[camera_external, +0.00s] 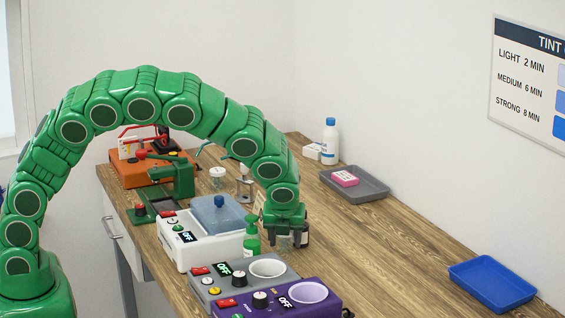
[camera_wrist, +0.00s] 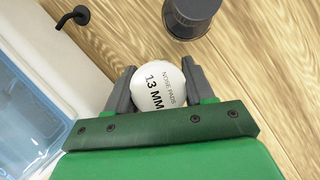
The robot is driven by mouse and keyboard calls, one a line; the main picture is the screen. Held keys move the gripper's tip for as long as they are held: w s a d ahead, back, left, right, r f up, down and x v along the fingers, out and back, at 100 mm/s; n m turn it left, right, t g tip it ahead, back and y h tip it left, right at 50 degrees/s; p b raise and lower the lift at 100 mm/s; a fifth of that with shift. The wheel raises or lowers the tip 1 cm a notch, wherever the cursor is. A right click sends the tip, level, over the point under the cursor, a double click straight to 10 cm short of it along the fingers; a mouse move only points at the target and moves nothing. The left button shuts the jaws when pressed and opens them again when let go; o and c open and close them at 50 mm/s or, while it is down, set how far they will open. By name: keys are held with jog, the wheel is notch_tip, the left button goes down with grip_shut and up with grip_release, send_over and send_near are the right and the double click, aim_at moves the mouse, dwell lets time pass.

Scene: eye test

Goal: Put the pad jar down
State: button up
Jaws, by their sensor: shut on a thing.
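The pad jar (camera_wrist: 158,88) has a round white lid that reads "NOSE PADS 1.3 MM". It sits between the two fingers of my gripper (camera_wrist: 160,85) in the wrist view, and the gripper is shut on it. In the external view my gripper (camera_external: 285,238) points down over the wooden bench, to the right of the white machine. The jar is mostly hidden there by the fingers and the wrist. I cannot tell whether its base touches the bench.
A dark round-topped thing (camera_wrist: 190,14) stands close beyond the jar. The white machine with a blue lid (camera_external: 215,212) and a green bottle (camera_external: 251,242) stand left of my gripper. Grey (camera_external: 372,190) and blue (camera_external: 492,284) trays lie right. The bench (camera_external: 385,240) between them is clear.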

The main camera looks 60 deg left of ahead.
jog(key=r, duration=0.5)
jog(key=a+r, duration=0.1)
jog(key=r, duration=0.2)
jog(key=shift+w, duration=0.25)
jog(key=w+a+r+n+g, duration=0.1)
jog(key=w+a+r+n, duration=0.15)
jog(key=a, duration=1.25)
jog(key=w+a+r+n+g, duration=0.15)
jog(key=w+a, duration=0.25)
jog(key=a, duration=1)
jog(key=shift+n+t, duration=0.3)
jog(key=shift+t, duration=0.05)
jog(key=shift+w+a+f, duration=0.5)
jog(key=shift+w+f, duration=1.05)
jog(key=shift+w, duration=0.4)
jog(key=shift+w+a+f, duration=0.45)
jog(key=shift+w+f, duration=1.1)
jog(key=shift+w, duration=0.45)
jog(key=shift+w+a+f, duration=0.5)
jog(key=shift+w+f, duration=1.05)
jog(key=shift+w, duration=0.4)
jog(key=shift+w+f, duration=0.2)
jog(key=shift+w, duration=0.15)
jog(key=shift+w+a+f, duration=0.1)
jog(key=shift+w+f, duration=0.1)
jog(key=shift+f, duration=0.3)
jog(key=shift+f+y, duration=0.3)
jog(key=shift+f, duration=1.15)
jog(key=shift+f, duration=0.1)
